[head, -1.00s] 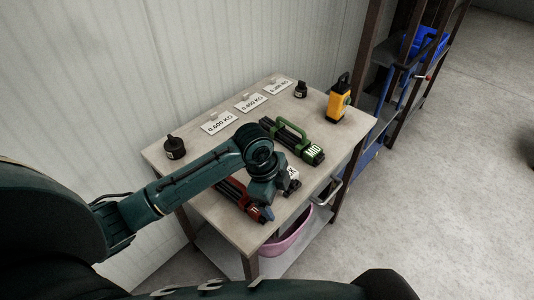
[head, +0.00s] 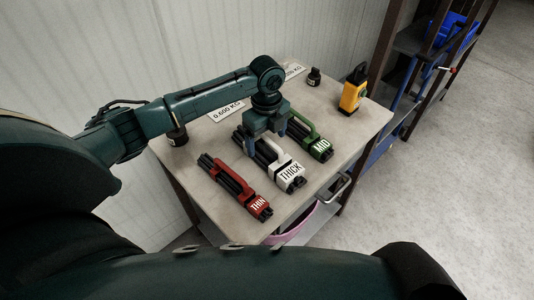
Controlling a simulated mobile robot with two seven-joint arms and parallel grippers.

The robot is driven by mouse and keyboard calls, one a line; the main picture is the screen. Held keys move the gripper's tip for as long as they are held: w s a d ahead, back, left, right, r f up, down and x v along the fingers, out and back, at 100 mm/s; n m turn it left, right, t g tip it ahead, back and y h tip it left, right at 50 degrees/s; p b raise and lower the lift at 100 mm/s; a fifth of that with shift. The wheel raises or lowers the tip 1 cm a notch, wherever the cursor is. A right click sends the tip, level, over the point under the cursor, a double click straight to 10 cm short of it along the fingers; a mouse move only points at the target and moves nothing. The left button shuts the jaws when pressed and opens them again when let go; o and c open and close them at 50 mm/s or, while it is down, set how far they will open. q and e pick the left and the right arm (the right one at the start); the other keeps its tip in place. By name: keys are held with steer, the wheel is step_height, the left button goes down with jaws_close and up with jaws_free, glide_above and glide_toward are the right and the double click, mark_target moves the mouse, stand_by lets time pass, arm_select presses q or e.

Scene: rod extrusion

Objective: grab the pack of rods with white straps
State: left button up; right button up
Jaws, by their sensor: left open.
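The pack of rods with white straps (head: 291,174) lies on the table, labelled THICK, between a red-strapped pack and a green-strapped pack. Its dark rods run from the back left to the front right. My left gripper (head: 264,146) is open and points down over the back half of this pack. One finger shows at the left side of the pack; the gripper hides part of the pack and its handle. I cannot tell whether the fingers touch it. My right gripper is not in view.
The red pack THIN (head: 236,187) lies at the left and the green pack MID (head: 311,140) at the right, both close by. A yellow device (head: 353,92) and black weights (head: 314,77) stand farther back. A pink tub (head: 297,222) is below the table (head: 207,209).

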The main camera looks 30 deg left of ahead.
mark_target(267, 150)
arm_select(q)
steer(key=shift+w+f, duration=0.15)
steer(key=shift+f, duration=2.65)
steer(key=shift+c, duration=0.2)
steer(key=shift+r, duration=0.1)
steer(key=c, duration=1.5)
